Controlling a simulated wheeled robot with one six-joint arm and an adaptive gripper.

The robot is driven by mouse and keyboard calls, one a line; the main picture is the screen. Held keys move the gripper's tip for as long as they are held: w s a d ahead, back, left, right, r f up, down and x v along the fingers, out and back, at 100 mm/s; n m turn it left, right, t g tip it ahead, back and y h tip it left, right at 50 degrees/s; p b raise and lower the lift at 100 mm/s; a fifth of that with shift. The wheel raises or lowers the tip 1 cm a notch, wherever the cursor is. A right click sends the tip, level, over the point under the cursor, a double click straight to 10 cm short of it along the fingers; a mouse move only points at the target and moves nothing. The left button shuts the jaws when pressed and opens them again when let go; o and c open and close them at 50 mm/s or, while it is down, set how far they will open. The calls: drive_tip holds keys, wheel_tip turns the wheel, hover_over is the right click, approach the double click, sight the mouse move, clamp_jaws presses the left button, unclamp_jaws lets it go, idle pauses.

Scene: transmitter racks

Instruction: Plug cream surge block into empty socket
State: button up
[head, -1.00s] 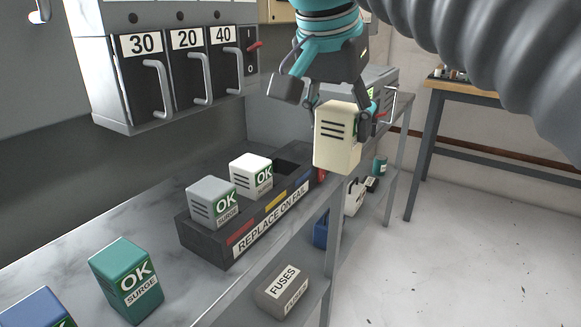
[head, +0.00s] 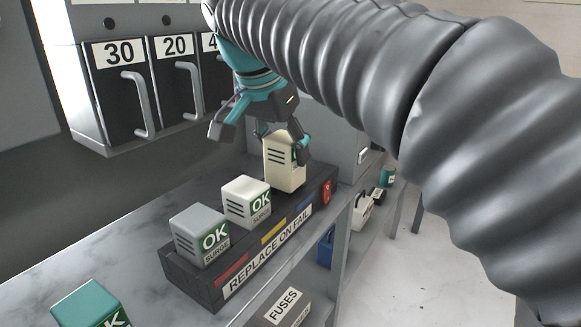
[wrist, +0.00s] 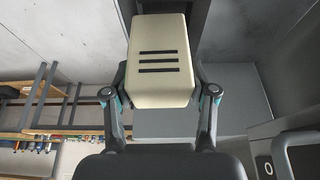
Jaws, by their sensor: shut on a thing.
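The cream surge block (head: 282,165) is upright in my gripper (head: 278,138), over the right end of the dark socket base (head: 190,288). In the wrist view the cream block (wrist: 158,62) sits between the two fingers of my gripper (wrist: 160,92), its slotted face toward the camera. The block hides the right-hand socket. I cannot tell whether its bottom is inside the socket or just above it. A grey surge block (head: 198,233) and a white surge block (head: 246,200) sit in the left and middle sockets.
A teal surge block (head: 88,305) stands on the bench at the front left. A panel with numbered handles (head: 130,90) hangs behind the bench. A fuses box (head: 284,308) and other items are on the shelf below. My arm covers the upper right.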

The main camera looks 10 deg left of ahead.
sight(281, 171)
drive_tip(key=shift+w+a+f, duration=0.2)
drive_tip(key=shift+a+f, duration=0.15)
drive_tip(key=shift+a, duration=0.05)
wheel_tip(281, 171, down, 4)
drive_tip(key=b, duration=0.3)
drive_tip(key=shift+r, duration=0.1)
drive_tip(key=shift+b, duration=0.3)
drive_tip(key=o, duration=1.3)
drive_tip(key=p+v, duration=0.3)
drive_tip(key=v, duration=0.9)
drive_tip(key=shift+d, duration=0.1)
